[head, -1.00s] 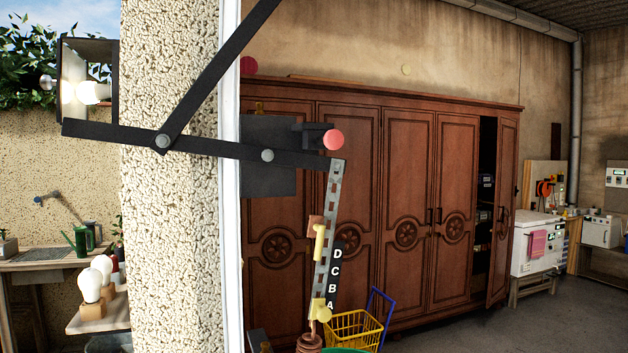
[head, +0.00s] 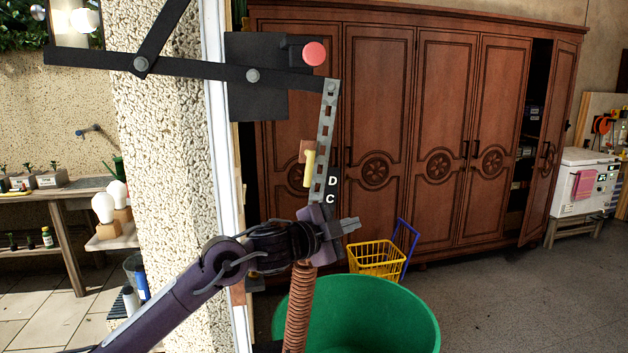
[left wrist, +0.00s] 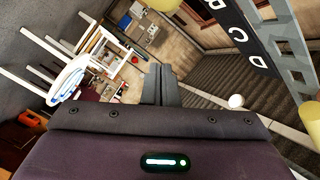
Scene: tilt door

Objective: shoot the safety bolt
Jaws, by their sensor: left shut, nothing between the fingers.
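A grey perforated metal bar (head: 324,140) hangs from the end of a black arm. A brown block with a cream-yellow handle (head: 309,168) sits against it. Beside the bar is a black letter strip (head: 331,190) showing D and C; its lower part is hidden behind my left gripper. In the left wrist view the strip (left wrist: 244,35) shows D, C and B beside the perforated bar (left wrist: 290,45). A cream rounded part (left wrist: 311,117) shows at the right edge. My left gripper (head: 351,225) is shut and empty, in front of the bar's lower end. It also shows in the left wrist view (left wrist: 160,84).
A yellow basket cart (head: 376,259) stands behind. A red knob (head: 314,53) is on a dark plate (head: 256,75). A rough pillar (head: 165,190) stands left; grey floor at right is open.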

